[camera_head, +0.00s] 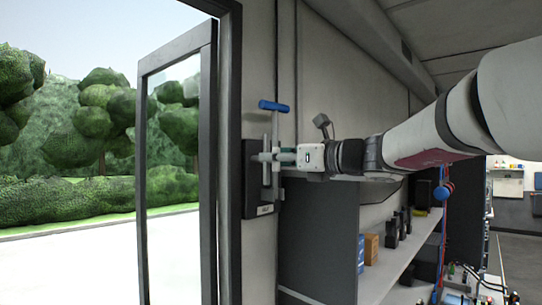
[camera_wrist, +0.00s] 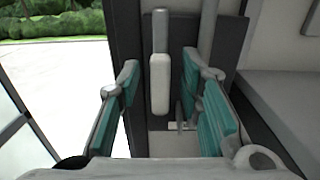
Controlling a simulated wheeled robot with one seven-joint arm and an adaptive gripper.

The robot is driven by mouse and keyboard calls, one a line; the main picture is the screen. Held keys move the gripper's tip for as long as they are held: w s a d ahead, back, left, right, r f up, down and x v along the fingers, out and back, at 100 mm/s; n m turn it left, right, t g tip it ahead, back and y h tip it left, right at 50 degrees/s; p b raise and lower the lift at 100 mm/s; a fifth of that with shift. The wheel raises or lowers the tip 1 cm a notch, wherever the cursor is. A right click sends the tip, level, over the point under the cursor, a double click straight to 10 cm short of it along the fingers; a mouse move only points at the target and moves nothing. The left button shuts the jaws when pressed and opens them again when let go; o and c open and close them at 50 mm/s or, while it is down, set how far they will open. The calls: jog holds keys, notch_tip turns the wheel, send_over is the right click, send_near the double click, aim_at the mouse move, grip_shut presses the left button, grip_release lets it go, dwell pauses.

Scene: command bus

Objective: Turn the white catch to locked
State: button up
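The white catch (camera_wrist: 160,85) is a pale upright bar with a rounded end, hanging below a grey stem in the wrist view. It stands in front of a dark plate, which shows in the head view (camera_head: 250,202) on the wall beside the door frame. My gripper (camera_wrist: 158,80) has teal-padded fingers, one on each side of the catch, with visible gaps on both sides. In the head view my gripper (camera_head: 268,157) is at the plate and hides part of the catch. I cannot read the lock position.
A blue T-shaped handle (camera_head: 273,106) stands just above my gripper. The glazed door (camera_head: 208,170) is at the left, with trees and a road outside. Shelves (camera_head: 395,270) with boxes and dark items lie below my arm on the right.

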jog(key=shift+w+a, duration=0.15)
grip_shut()
